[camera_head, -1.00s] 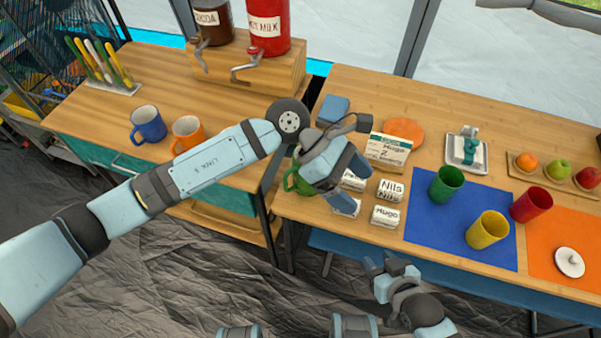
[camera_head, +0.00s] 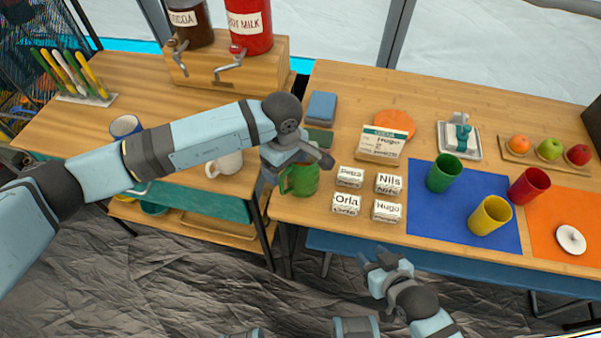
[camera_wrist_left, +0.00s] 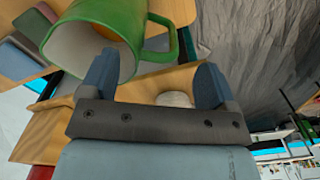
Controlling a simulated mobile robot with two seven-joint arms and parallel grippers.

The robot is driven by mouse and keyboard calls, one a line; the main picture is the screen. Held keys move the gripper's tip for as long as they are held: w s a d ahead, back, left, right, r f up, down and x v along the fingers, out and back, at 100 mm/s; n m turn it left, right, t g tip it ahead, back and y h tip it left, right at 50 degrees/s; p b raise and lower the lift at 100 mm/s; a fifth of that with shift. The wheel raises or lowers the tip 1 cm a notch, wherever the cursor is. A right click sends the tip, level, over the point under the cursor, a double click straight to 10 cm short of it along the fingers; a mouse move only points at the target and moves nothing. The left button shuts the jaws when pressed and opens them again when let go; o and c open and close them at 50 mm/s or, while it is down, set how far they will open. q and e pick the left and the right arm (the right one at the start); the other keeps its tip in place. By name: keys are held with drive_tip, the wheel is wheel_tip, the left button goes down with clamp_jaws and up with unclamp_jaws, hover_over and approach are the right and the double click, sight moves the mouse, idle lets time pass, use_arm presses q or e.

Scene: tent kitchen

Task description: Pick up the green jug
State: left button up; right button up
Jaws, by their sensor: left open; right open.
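The green jug (camera_head: 303,180) stands at the left end of the right-hand table in the head view, its handle toward the left and partly hidden by my left gripper (camera_head: 291,174). In the left wrist view the green jug (camera_wrist_left: 125,28) shows large at the top, with its open mouth and its handle. My right gripper (camera_head: 384,262) is open and empty in front of the table.
Several white name blocks (camera_head: 388,184) stand just right of the jug. A blue mat (camera_head: 425,225) holds a green cup (camera_head: 444,172) and a yellow cup (camera_head: 489,215). A white mug (camera_head: 225,164) and a blue mug (camera_head: 125,126) are on the left counter. A gap separates the two tables.

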sight(286, 171)
use_arm(q)
drive_tip(key=shift+w+f+p, duration=0.1)
drive_tip(key=shift+f+p, duration=0.2)
drive_tip(key=shift+f, duration=2.45)
drive_tip(key=c, duration=1.3)
drive_tip(key=shift+c, duration=0.3)
drive_tip(key=shift+r, duration=0.15)
